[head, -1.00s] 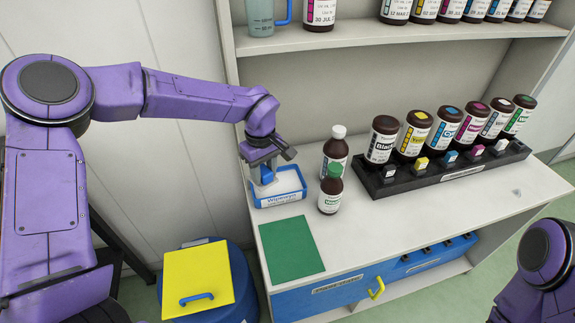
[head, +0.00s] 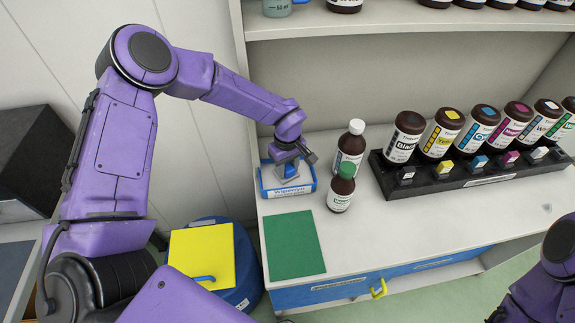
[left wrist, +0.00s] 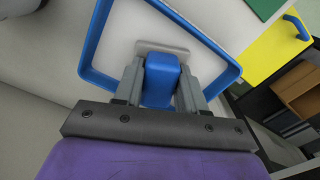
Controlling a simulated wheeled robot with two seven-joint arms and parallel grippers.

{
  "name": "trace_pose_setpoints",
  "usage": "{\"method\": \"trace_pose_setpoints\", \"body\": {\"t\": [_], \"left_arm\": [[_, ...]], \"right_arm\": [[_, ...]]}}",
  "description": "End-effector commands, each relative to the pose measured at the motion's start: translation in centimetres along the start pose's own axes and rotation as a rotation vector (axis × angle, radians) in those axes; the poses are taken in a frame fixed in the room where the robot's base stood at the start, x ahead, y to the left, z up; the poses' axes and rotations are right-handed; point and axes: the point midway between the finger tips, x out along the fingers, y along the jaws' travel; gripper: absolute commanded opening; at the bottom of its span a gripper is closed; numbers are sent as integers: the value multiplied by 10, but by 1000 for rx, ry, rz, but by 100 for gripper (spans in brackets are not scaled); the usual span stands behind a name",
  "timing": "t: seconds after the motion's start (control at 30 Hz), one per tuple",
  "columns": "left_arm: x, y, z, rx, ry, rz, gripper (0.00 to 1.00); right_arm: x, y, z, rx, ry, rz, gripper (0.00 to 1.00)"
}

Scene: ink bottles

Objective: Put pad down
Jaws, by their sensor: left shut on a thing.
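The pad, with a blue grip (left wrist: 161,80) and a pale flat base (left wrist: 162,48), is in my left gripper (left wrist: 160,68). My left gripper shows in the head view (head: 287,160) and is shut on the blue grip. The pad (head: 288,178) is within the outline of a white tray with a blue rim (head: 293,192), labelled "Wipewryn", on the worktop. The blue rim surrounds the pad in the left wrist view (left wrist: 205,38). I cannot tell whether the pad's base touches the tray floor. My right gripper is out of view; only part of that arm shows.
A white-capped bottle (head: 349,148) and a green-capped bottle (head: 341,188) stand just right of the tray. A green mat (head: 294,245) lies in front. A black rack (head: 470,178) of ink bottles is at right. A blue bin with a yellow lid (head: 202,257) stands below left.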

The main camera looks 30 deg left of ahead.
Motion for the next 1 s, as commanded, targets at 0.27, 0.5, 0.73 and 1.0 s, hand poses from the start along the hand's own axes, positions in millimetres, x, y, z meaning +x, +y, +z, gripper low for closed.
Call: {"method": "trace_pose_setpoints", "body": {"t": [0.27, 0.5, 0.73, 1.0], "left_arm": [[1, 0, 0, 0, -2, -3, 66], [-4, 1, 0, -1, -2, -1, 66], [-53, 1, -1, -2, -1, 4, 66], [-109, 1, 0, 0, -1, 0, 66]], "right_arm": [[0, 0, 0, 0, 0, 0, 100], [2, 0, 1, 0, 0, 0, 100], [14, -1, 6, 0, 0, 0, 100], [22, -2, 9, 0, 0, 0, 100]]}}
